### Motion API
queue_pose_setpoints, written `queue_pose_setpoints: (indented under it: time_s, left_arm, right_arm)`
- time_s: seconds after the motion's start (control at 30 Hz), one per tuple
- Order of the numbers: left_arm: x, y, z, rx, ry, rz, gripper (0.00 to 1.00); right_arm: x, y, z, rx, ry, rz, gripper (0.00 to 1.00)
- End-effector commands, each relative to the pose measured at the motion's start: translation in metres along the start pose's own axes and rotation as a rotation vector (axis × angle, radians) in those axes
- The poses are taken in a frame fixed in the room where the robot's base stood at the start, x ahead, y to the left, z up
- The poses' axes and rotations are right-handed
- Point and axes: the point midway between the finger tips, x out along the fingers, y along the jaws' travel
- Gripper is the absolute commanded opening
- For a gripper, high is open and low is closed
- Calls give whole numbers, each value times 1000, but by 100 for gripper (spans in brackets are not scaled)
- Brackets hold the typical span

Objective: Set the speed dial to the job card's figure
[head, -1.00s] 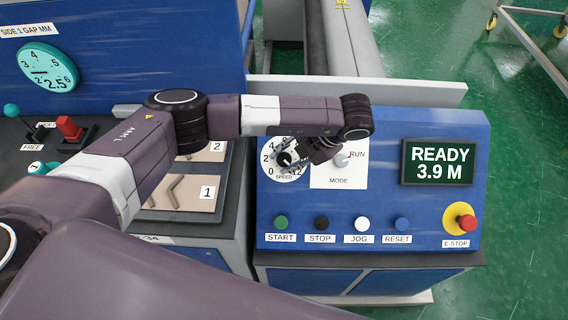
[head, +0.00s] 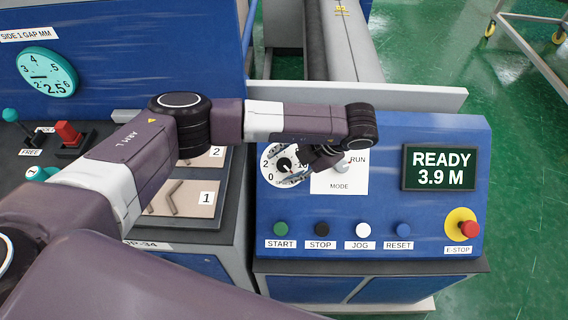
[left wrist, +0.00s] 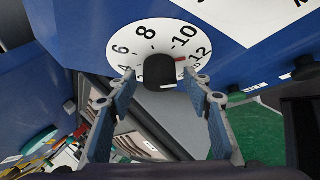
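The speed dial (head: 268,150) is a white round scale with a black knob (head: 285,164) on the blue control panel. In the left wrist view the black knob (left wrist: 160,70) sits in the scale's middle, with figures up to 12 around it. A red mark (left wrist: 182,59) lies near 10 and 12; I cannot tell the knob's exact setting. My left gripper (left wrist: 164,79) is open, its fingertips apart on either side of the knob, not visibly touching it. In the head view the left gripper (head: 301,166) partly covers the dial's right side. No job card is recognisable. My right gripper is out of view.
A MODE switch (head: 341,171) stands close right of the dial. START, STOP, JOG and RESET buttons (head: 362,229) lie below. A display (head: 439,168) reads READY 3.9 M. A red E-STOP (head: 470,229) is at lower right. Levers (head: 67,133) stand at left.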

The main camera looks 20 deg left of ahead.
Motion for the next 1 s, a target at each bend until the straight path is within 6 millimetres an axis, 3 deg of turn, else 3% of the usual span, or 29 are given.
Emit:
queue_pose_setpoints:
  time_s: [0.27,0.7,1.0]
  left_arm:
    - [-9,0,1,0,-3,0,46]
    - [-90,0,1,0,-5,2,46]
    - [-119,0,0,0,0,0,46]
  right_arm:
    - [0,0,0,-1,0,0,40]
    - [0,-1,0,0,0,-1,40]
    - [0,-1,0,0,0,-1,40]
